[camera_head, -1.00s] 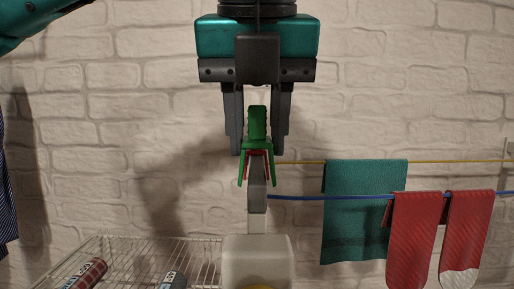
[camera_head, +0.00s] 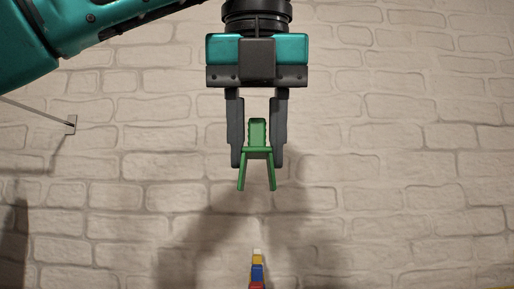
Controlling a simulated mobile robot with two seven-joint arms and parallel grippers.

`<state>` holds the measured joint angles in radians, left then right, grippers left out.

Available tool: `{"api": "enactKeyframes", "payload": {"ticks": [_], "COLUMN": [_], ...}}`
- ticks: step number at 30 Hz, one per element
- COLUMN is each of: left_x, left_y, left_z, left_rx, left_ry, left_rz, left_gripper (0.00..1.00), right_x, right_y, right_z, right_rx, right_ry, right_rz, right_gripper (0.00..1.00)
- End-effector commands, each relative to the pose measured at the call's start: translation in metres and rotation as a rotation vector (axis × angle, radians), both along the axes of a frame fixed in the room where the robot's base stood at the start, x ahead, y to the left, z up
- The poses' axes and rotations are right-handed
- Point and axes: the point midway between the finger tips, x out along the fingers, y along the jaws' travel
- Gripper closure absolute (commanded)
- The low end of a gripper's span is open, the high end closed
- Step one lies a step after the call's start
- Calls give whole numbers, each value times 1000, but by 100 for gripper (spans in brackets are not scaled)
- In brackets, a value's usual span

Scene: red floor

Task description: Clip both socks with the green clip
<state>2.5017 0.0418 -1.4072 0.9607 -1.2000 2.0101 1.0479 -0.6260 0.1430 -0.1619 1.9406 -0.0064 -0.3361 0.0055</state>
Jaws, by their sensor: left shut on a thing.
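My left gripper (camera_head: 257,160) hangs in the upper middle of the head view, fingers pointing down. It is shut on the green clip (camera_head: 257,131). The clip's narrow upper part sits between the fingers, and its two legs spread apart below the fingertips. Nothing is between the legs. The socks are not in view. My right gripper is not in view.
A whitewashed brick wall (camera_head: 400,150) fills the background. A stack of coloured blocks (camera_head: 257,272) rises from the bottom edge, below the clip. A thin rod ends at a wall bracket (camera_head: 71,124) on the left.

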Motion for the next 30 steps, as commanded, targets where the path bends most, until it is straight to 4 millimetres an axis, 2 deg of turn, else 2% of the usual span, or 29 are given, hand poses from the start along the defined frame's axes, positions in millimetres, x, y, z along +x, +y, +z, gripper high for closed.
{"api": "enactKeyframes", "payload": {"ticks": [7, 24, 30], "left_x": [0, 1, 0], "left_y": [0, 0, 0], "left_z": [2, 44, 50], "left_rx": [1, 4, 0], "left_ry": [-1, 5, -2], "left_rz": [1, 6, 1], "left_gripper": [96, 96, 96], "right_x": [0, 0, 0], "right_y": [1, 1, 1], "right_z": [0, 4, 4], "right_rx": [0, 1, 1], "right_ry": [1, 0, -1], "right_rz": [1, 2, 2], "right_gripper": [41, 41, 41]}}
